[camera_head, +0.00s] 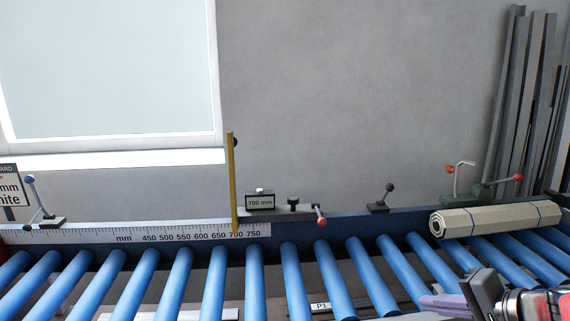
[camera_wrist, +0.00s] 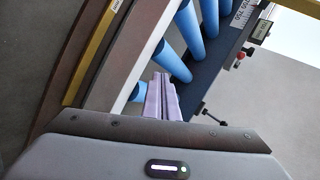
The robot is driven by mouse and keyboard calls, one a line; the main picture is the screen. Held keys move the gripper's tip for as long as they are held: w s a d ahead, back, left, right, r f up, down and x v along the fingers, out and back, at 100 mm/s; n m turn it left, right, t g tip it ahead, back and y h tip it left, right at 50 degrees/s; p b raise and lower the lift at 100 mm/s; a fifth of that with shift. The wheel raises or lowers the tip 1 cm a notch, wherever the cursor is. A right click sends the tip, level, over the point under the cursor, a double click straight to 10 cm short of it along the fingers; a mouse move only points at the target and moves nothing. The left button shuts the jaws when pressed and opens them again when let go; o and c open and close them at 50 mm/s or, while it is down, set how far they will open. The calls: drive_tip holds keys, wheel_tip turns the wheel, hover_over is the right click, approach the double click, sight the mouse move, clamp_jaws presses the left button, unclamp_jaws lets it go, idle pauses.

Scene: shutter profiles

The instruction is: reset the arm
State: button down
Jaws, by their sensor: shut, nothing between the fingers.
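My gripper (camera_head: 445,303) shows at the lower right of the head view, with light purple fingers over the near side of the roller conveyor. In the wrist view my gripper (camera_wrist: 161,98) has its two purple fingers together with nothing between them. The fingers point toward the blue rollers (camera_wrist: 187,35). My arm enters the head view from the lower right corner, and most of it is out of view.
Blue rollers (camera_head: 212,285) run across the front. A rolled beige shutter bundle (camera_head: 495,219) lies on them at right. A ruler rail (camera_head: 100,236), a yellow upright stop (camera_head: 232,185) and several lever clamps line the back edge. Grey profiles (camera_head: 525,100) lean against the wall.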

drive_tip(key=s+a+n+g+h, duration=0.2)
drive_tip(key=s+a+n, duration=0.3)
drive_tip(key=a, duration=0.4)
drive_tip(key=s+a+f+n+g+h, duration=0.1)
drive_tip(key=s+a+n+g+h, duration=0.1)
drive_tip(key=s+a+n, duration=0.4)
drive_tip(key=a, duration=0.3)
drive_tip(key=shift+w, duration=0.1)
idle(0.8)
